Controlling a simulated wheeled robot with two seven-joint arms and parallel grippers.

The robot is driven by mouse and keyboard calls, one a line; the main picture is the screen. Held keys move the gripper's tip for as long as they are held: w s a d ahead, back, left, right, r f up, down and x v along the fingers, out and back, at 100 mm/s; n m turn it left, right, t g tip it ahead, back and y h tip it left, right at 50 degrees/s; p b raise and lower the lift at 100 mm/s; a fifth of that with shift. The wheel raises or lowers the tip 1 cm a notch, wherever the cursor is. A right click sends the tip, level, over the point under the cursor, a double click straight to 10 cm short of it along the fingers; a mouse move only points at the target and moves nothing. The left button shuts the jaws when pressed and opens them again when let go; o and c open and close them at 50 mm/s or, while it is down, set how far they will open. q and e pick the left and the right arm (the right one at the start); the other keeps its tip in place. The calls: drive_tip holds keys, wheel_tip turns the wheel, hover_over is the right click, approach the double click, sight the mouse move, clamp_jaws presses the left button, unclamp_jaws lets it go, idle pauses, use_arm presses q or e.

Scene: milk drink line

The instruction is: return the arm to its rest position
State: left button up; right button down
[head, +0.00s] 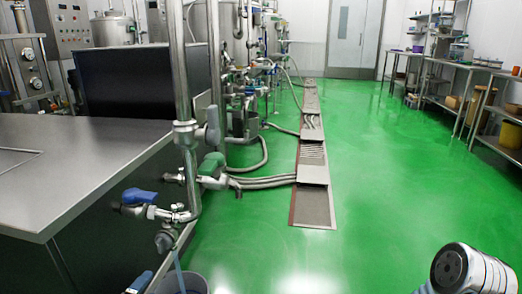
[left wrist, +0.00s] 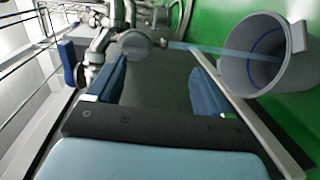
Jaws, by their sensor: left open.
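My left gripper (left wrist: 152,85) is open in the left wrist view, its two blue fingers wide apart with nothing gripped between them. In the head view only a small blue part, probably of this gripper, shows at the bottom edge, left of a grey bucket (head: 197,283). The bucket also shows in the left wrist view (left wrist: 236,62), to the right of the fingers and apart from them. A pale blue strip (left wrist: 205,48) runs from the pipe outlet into the bucket; I cannot tell whether it is liquid or tube. My right gripper is out of view.
A steel counter (head: 70,165) fills the left. A drain channel (head: 313,205) crosses the floor. The green floor (head: 390,190) on the right is mostly clear.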

use_arm(q)
drive_tip(key=s+d+f+m+g+h+p, duration=0.1)
drive_tip(key=d+f+m+g+h, duration=0.2)
drive_tip(key=d+f, duration=0.4)
drive_tip(key=s+d+f+m+g+p, duration=0.15)
drive_tip(key=d+f+m+g, duration=0.25)
drive_tip(key=d, duration=0.5)
drive_tip(key=s+d+f+m+g, duration=0.3)
drive_tip(key=s+d+g, duration=0.1)
drive_tip(key=s, duration=0.3)
drive_tip(key=s+d+f+m+g+y, duration=0.1)
drive_tip(key=s+d+f+m+g, duration=0.2)
drive_tip(key=s, duration=0.4)
drive_tip(key=shift+d+f+m+g, duration=0.4)
drive_tip(key=shift+d+m+g, duration=0.4)
drive_tip(key=shift+d, duration=0.05)
drive_tip(key=shift+w, duration=0.15)
